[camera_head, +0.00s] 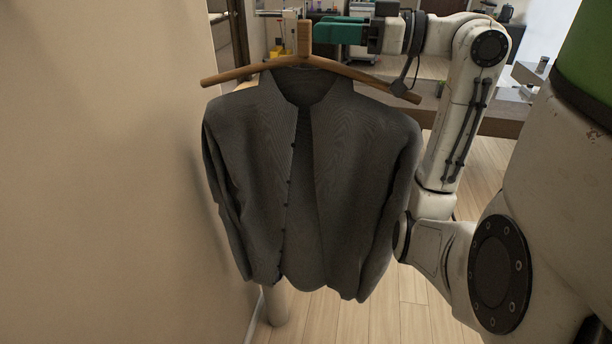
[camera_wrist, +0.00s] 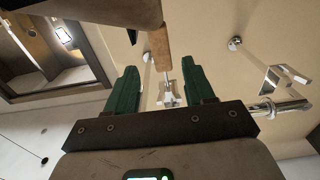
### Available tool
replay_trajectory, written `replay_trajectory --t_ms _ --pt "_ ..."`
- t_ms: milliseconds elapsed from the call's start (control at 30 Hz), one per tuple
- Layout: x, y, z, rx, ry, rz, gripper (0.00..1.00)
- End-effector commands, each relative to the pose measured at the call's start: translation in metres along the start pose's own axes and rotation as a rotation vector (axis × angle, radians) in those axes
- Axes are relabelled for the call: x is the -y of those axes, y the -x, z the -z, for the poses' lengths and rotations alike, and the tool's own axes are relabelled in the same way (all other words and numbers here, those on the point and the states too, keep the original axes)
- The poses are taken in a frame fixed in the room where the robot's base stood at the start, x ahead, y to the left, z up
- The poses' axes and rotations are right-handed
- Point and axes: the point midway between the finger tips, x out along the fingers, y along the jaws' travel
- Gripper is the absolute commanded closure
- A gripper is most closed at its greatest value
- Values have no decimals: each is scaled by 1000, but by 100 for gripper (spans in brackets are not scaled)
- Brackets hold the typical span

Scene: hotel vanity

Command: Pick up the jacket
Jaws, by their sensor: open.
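The dark grey jacket (camera_head: 350,150) hangs upright on a wooden hanger (camera_head: 235,75) in the head view, its front partly open. My gripper (camera_head: 318,32) is at the top of the hanger, just right of its upright wooden neck (camera_head: 304,38). In the wrist view, the green fingers of my gripper (camera_wrist: 163,74) are apart. A wooden piece of the hanger (camera_wrist: 160,48) shows beyond the fingertips, roughly in line with the gap. A metal hook or fitting (camera_wrist: 168,92) shows between the fingers. I cannot tell whether either finger touches the hanger.
A beige wall (camera_head: 100,170) stands close on the left of the jacket. A wooden counter (camera_head: 490,122) lies behind my arm. Wall fittings (camera_wrist: 236,44) and a metal bar (camera_wrist: 285,108) show at the right of the wrist view. Wooden floor (camera_head: 410,315) is clear below.

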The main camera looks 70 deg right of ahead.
Motion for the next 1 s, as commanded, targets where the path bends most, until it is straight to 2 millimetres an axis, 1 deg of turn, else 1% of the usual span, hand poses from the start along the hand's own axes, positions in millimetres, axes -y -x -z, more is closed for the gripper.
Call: replay_trajectory --t_ms 100,200,300,400,600,1000 --pt "3 -18 5 2 -1 5 47" --pt "4 -32 3 1 -3 5 47" --pt "4 -42 2 0 -1 3 47" --pt "3 -46 1 1 0 1 47" --pt "3 -46 1 0 0 1 47" --pt "3 -46 1 0 0 1 85"
